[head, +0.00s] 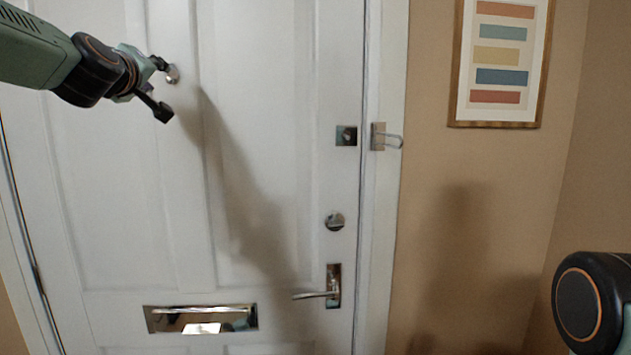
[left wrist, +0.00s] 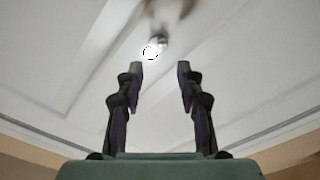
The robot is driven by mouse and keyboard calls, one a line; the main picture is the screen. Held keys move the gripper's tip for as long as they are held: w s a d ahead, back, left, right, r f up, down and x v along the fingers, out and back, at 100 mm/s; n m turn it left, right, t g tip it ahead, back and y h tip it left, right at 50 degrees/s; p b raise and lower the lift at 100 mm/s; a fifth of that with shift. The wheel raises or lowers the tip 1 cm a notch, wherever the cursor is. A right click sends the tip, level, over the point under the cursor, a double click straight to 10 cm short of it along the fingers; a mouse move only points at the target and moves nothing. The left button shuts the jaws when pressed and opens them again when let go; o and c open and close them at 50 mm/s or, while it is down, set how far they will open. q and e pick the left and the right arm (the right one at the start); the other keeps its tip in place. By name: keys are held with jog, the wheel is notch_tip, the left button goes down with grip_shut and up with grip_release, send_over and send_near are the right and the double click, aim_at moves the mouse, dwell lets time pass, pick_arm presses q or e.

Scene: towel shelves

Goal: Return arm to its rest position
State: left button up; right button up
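My left arm comes in from the upper left in the head view. Its gripper (head: 161,88) is open and empty, in front of the upper part of a white panelled door (head: 255,130). A small round metal fitting (head: 172,74) on the door shows beside the fingers; whether they touch it is unclear. In the left wrist view the two fingers of this gripper (left wrist: 160,68) stand apart with nothing between them. Beyond them is a white panelled surface with a bright round fitting (left wrist: 151,51). Part of my right arm shows at the lower right of the head view; its gripper is out of view.
The door has a lever handle (head: 332,288), a round lock (head: 335,222), a square lock plate (head: 346,136) and a letter slot (head: 200,319). A latch (head: 379,136) sits on the frame. A framed picture (head: 501,60) hangs on the tan wall (head: 470,230).

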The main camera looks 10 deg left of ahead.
pick_arm(q)
jog(key=s+d+f+m+g+h+b, duration=0.1)
jog(key=d+f+m+g+b, duration=0.2)
jog(key=f, duration=1.1)
jog(key=s+d+f+m+h, duration=0.15)
jog(key=d+f, duration=0.35)
jog(key=f, duration=1)
jog(key=s+d+f+m+g+b, duration=0.1)
jog(key=s+f, duration=0.2)
jog(key=f, duration=0.5)
jog(key=s+d+f+m+g+h+b, duration=0.1)
jog(key=s+d+f+g+b, duration=0.1)
jog(key=f, duration=0.6)
jog(key=s+d+f+m+g+b, duration=0.1)
jog(key=s+f+m, duration=0.15)
jog(key=f, duration=0.55)
jog(key=s+d+f+g+b, duration=0.1)
jog(key=s+f+g+b, duration=0.2)
jog(key=s+f, duration=0.8)
jog(key=s+d+f+m+g+b, duration=0.1)
jog(key=s+d+f+g+b, duration=0.1)
jog(key=s+f, duration=0.9)
jog(key=s+d+f+m+g+b, duration=0.1)
jog(key=s+f+g+b, duration=0.4)
jog(key=s+f, duration=0.6)
jog(key=s+d+h, duration=0.1)
jog(key=s, duration=0.4)
jog(key=shift+f+g, duration=0.3)
pick_arm(e)
notch_tip(320, 180, down, 17)
